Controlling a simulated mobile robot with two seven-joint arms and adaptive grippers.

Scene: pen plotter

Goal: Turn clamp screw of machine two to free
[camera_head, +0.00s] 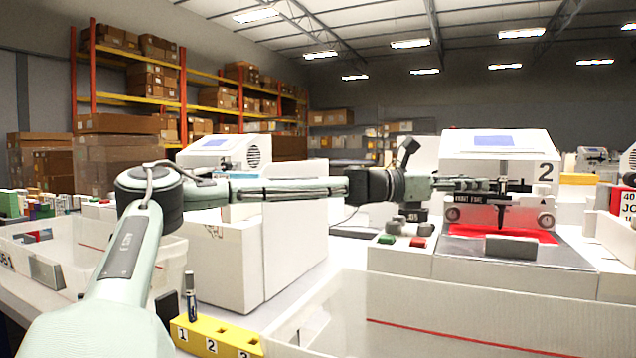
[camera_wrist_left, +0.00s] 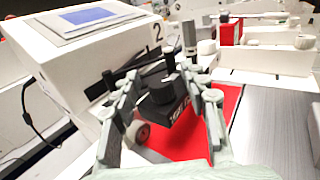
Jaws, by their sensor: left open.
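Machine two (camera_head: 497,150), a white plotter marked 2 with a blue screen, stands at the right in the head view. Its black pen carriage (camera_head: 478,199) carries a printed label. In the left wrist view, a dark round knob, seemingly the clamp screw (camera_wrist_left: 162,88), sits on the carriage block (camera_wrist_left: 170,112). My left gripper (camera_head: 498,186) reaches in from the left at the carriage. It is open, with its fingers (camera_wrist_left: 158,72) on either side of the knob; I cannot tell whether they touch it. My right gripper is not in view.
A red sheet (camera_head: 545,236) lies on the machine's bed, with a grey block (camera_head: 511,247) at its front. Green and red buttons (camera_head: 418,242) are left of the bed. An open white bin (camera_head: 480,315) stands in front. A yellow numbered rack (camera_head: 215,337) holds a pen.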

